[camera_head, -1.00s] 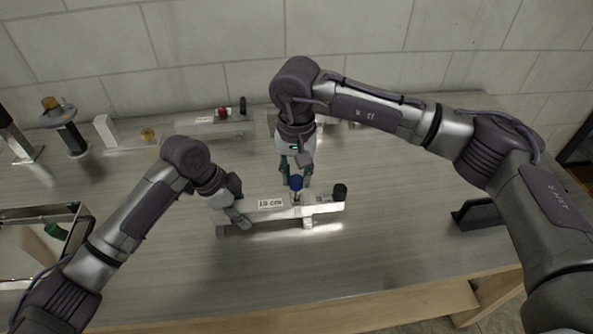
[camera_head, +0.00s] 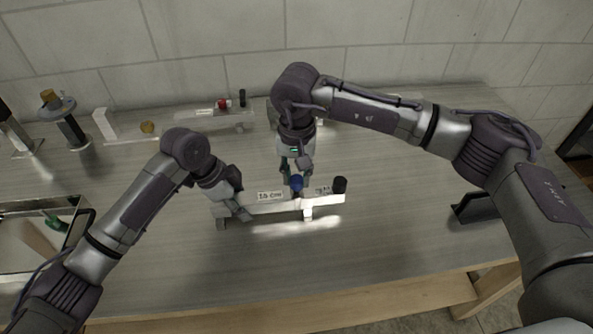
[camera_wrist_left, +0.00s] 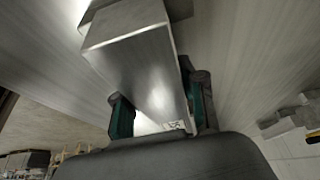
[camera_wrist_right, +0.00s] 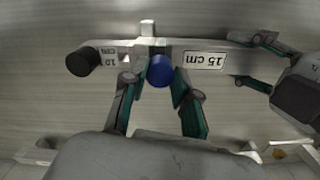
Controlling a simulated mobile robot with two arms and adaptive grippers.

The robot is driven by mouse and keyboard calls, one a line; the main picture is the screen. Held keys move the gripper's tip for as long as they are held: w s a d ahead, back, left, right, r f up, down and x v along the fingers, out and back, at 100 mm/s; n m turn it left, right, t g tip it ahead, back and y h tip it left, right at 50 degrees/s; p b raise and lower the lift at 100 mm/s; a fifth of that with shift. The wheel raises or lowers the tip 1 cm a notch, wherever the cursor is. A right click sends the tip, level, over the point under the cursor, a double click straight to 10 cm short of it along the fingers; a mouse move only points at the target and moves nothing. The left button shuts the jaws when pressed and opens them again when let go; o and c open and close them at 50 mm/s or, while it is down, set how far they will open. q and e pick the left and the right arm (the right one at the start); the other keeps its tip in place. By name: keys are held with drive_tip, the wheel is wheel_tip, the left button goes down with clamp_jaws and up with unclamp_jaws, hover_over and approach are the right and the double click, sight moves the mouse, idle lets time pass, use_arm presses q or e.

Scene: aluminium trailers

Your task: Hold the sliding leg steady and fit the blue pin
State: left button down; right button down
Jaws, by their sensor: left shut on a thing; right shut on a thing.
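The sliding leg, a silver square bar (camera_head: 262,207), lies across the middle of the bench with a black knob (camera_head: 340,185) at its right end. The right wrist view shows its 15 cm label (camera_wrist_right: 204,60) and 10 cm label (camera_wrist_right: 110,57). My left gripper (camera_head: 242,206) is shut on the bar's left part; the bar (camera_wrist_left: 140,60) runs between its fingers in the left wrist view. The blue pin (camera_head: 296,183) stands at the bar between the two labels. My right gripper (camera_wrist_right: 162,62) is shut on the pin from above. The pin's lower end is hidden, so its depth is unclear.
A metal frame (camera_head: 30,268) sits at the left. A stand with a round plate (camera_head: 57,108), a white block (camera_head: 103,123) and a rail with a red knob (camera_head: 224,104) stand at the back. A dark bracket (camera_head: 478,207) is at the right. The bench front is clear.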

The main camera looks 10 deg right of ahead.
sight(297, 179)
drive_tip(key=shift+f, duration=0.9)
drive_tip(key=c, duration=0.8)
unclamp_jaws()
drive_tip(key=shift+r, duration=0.1)
wheel_tip(297, 179, up, 12)
use_arm(q)
drive_tip(key=c, duration=0.6)
unclamp_jaws()
